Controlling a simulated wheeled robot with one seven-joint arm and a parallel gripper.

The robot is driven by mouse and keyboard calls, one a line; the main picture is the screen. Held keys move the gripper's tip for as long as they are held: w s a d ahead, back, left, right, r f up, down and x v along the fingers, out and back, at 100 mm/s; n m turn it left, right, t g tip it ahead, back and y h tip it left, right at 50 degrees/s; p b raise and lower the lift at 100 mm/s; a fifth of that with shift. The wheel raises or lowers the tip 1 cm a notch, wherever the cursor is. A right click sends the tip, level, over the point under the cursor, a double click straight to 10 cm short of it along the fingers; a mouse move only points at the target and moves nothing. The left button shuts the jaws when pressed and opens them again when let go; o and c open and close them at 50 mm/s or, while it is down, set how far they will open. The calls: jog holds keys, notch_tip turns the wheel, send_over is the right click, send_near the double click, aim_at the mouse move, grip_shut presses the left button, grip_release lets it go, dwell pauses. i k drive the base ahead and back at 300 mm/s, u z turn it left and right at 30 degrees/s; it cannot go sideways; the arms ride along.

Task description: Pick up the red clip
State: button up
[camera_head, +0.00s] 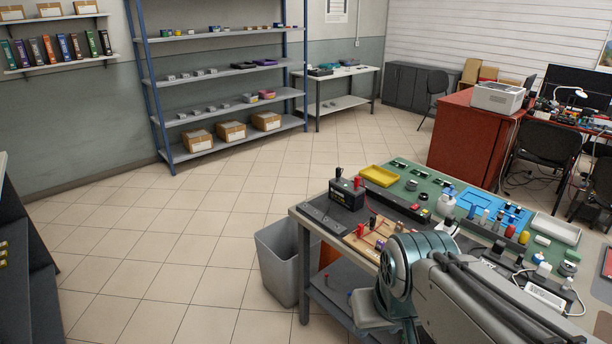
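Several small red pieces are on the workbench, and I cannot tell for certain which is the red clip. One red piece (357,183) stands on top of the black battery (348,193) at the back left of the bench. Another red piece (360,231) is by the wooden board (371,238), at the bench's left front. My arm (410,265) comes in from the lower right and covers part of the bench front. I cannot make out my gripper's fingers, so my gripper is not in view.
The bench (323,229) also holds a yellow tray (379,176), a blue holder (497,209), a white tray (556,229) and many small parts. A grey bin (279,262) stands at its left. A red cabinet (463,141) is behind. The tiled floor at left is clear.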

aim_at(357, 178)
jog(key=u, duration=0.4)
jog(key=i, duration=0.8)
jog(key=z, duration=0.35)
jog(key=i, duration=0.65)
jog(key=z, duration=0.95)
jog(key=i, duration=0.25)
jog(key=z, duration=0.2)
